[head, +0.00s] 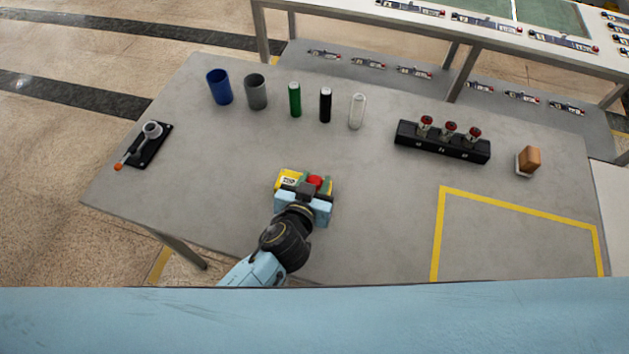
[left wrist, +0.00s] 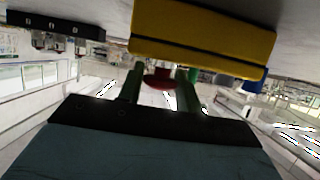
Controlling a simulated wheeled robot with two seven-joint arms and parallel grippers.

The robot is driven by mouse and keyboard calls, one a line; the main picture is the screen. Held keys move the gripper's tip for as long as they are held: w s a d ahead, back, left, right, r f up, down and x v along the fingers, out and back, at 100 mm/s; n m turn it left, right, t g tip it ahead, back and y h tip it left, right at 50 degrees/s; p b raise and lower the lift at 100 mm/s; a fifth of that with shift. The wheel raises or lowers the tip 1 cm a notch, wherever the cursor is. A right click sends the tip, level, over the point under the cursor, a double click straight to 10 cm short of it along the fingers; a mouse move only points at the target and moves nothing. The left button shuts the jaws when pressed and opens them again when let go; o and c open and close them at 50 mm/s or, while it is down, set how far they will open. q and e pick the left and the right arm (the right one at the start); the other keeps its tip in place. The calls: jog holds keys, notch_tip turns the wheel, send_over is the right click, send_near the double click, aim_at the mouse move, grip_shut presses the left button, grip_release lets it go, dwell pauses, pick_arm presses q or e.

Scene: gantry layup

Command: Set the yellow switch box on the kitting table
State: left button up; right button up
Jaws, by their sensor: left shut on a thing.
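The yellow switch box (head: 289,178) with its red button (head: 315,181) is near the middle front of the grey table (head: 370,210). My left gripper (head: 313,188) reaches in from the front and is shut on it. In the left wrist view the yellow box (left wrist: 203,35) lies just past my green gripper fingers (left wrist: 161,82), with the red button (left wrist: 158,79) between them. The box is at or very close to the tabletop; I cannot tell whether it touches. My right gripper is not in view.
A yellow-taped area (head: 515,240) at the front right is empty. Cups and cylinders, including a blue cup (head: 219,88), stand along the back. A black block with red-topped parts (head: 441,143), an orange-brown block (head: 529,159) and a lever on a black plate (head: 147,147) stand at the sides.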

pick_arm(q)
jog(key=o, duration=1.1)
jog(key=shift+f, duration=0.1)
jog(key=shift+s+r, duration=0.1)
jog(key=shift+r, duration=0.15)
jog(key=v, duration=1.1)
jog(key=shift+s+a+r+p, duration=0.1)
jog(key=shift+s+a+p, duration=0.05)
jog(key=shift+s+p, duration=0.2)
